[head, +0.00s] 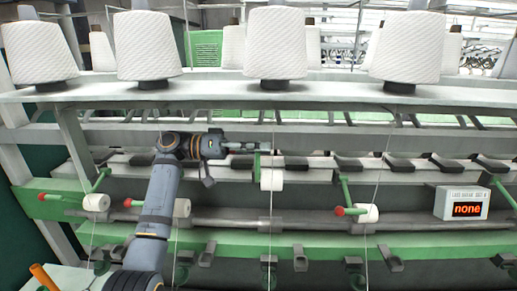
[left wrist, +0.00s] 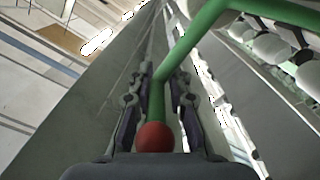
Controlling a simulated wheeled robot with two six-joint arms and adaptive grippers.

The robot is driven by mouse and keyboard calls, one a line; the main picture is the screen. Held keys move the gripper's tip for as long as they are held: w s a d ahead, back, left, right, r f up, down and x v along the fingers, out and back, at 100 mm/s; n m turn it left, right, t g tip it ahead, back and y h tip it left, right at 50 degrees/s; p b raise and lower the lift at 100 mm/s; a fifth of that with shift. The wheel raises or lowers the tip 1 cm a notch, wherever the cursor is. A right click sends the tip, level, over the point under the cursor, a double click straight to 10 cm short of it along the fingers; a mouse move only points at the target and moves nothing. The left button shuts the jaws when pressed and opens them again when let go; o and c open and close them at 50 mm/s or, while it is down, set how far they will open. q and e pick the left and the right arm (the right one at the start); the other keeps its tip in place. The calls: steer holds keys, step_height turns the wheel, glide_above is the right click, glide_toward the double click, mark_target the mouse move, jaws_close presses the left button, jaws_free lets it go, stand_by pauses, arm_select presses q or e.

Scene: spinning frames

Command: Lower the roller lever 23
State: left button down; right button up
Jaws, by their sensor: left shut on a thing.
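My left gripper (head: 248,148) is shut on a green roller lever (head: 257,166) near the middle of the machine. In the left wrist view the lever's green rod (left wrist: 157,98) runs between the two fingers, and its red ball (left wrist: 154,137) sits close to the palm. In the head view the gripper hides the ball. A white roller (head: 271,180) is at this lever; it sits higher than the neighbouring rollers. No number is readable on the lever. My right gripper is not in view.
Neighbouring levers have red balls (head: 128,203) (head: 340,211) and white rollers (head: 181,207) (head: 368,213). A display box (head: 462,203) at right reads "none". Large white yarn cones (head: 276,43) stand on the shelf (head: 330,94) above. Thin threads hang down between the levers.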

mark_target(258, 174)
arm_select(q)
steer(key=shift+s+f+b, duration=0.1)
steer(key=shift+f+b, duration=0.1)
steer(key=shift+b, duration=0.15)
steer(key=s+f+m+b, duration=0.4)
steer(key=b, duration=0.8)
steer(key=shift+s+f, duration=0.1)
steer(key=shift+f, duration=0.05)
steer(key=shift+s+b, duration=0.15)
steer(key=shift+b, duration=0.15)
